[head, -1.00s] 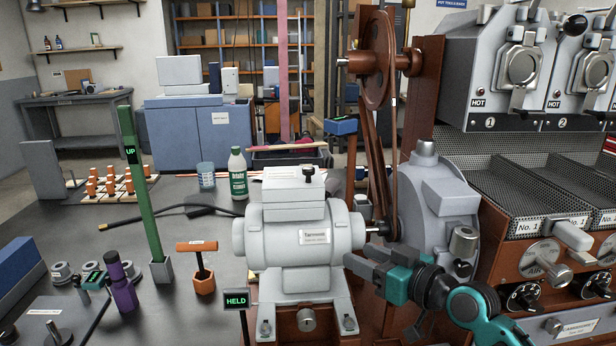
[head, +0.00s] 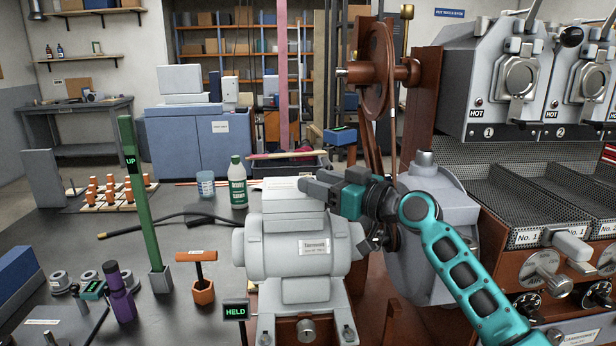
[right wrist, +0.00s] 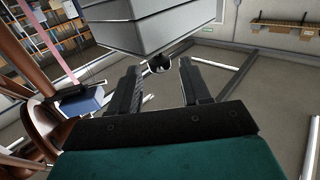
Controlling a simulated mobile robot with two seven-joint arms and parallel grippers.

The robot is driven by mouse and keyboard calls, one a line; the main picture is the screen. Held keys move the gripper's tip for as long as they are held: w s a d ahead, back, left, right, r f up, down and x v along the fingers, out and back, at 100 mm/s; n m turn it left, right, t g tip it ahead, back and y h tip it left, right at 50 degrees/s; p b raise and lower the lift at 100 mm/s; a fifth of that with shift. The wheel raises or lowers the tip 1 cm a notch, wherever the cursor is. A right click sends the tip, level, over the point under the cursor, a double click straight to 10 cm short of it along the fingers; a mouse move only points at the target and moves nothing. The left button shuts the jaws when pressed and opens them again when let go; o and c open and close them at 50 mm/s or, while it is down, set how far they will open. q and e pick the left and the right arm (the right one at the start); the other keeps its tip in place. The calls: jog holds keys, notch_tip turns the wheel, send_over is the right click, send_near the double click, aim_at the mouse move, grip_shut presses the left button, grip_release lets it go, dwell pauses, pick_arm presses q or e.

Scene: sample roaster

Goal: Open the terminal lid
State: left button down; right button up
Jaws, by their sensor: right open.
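The grey terminal box with its lid (head: 283,187) sits on top of the grey motor (head: 290,246) in the head view. The lid looks closed. My right gripper (head: 308,185) is over the right part of the lid and hides its black knob there. In the right wrist view, the box appears at the top with the lid (right wrist: 165,47) towards my gripper. The black knob (right wrist: 160,64) shows between the open fingertips of my right gripper (right wrist: 159,68), apart from both fingers. My left gripper is not in view.
A brown flywheel and belt (head: 376,75) stand close behind my right arm. A green UP post (head: 140,190), an orange T-handle (head: 200,275) and a HELD sign (head: 235,310) stand left of the motor. A green-labelled bottle (head: 237,182) stands behind it.

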aim_at(292, 187)
jog(key=shift+x, duration=1.5)
jog(key=shift+c, duration=0.5)
grip_shut()
